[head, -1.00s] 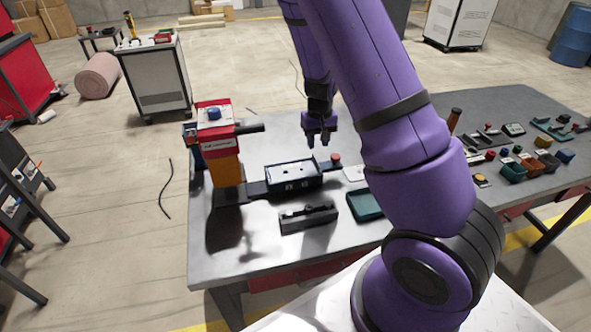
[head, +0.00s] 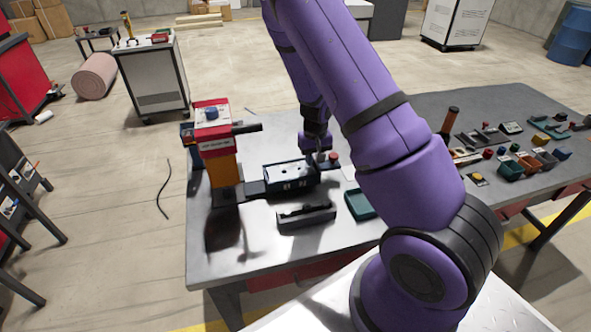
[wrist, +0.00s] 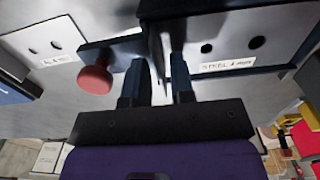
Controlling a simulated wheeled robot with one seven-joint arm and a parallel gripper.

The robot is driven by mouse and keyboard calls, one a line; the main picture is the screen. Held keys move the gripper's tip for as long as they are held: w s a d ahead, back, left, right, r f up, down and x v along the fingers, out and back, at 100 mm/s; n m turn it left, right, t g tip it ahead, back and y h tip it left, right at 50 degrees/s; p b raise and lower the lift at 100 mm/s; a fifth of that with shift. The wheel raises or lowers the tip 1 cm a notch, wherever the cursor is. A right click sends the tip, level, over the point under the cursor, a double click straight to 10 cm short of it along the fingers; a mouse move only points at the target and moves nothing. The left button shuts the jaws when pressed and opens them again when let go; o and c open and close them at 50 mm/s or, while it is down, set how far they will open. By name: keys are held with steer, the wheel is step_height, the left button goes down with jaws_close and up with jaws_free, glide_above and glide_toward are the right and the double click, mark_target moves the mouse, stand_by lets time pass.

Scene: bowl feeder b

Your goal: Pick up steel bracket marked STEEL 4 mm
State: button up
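The steel bracket marked STEEL 4 mm shows in the wrist view as a pale plate (wrist: 238,48) with dark holes and a white label, right of my fingers. In the head view, a pale plate with holes (head: 291,170) sits in a dark tray (head: 292,185). My gripper (wrist: 158,85) has its two fingers apart, with a thin dark upright edge between them; I cannot tell whether they touch it. In the head view my gripper (head: 318,156) is low at the tray's right end.
A red knob (wrist: 95,79) is close left of my fingers. Another labelled plate (wrist: 45,42) lies beyond it. An orange and red press (head: 220,150) stands left of the tray. A dark block (head: 306,215) and a teal tray (head: 360,204) lie in front.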

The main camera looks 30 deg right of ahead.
jaws_close()
steer(key=shift+r, duration=0.2)
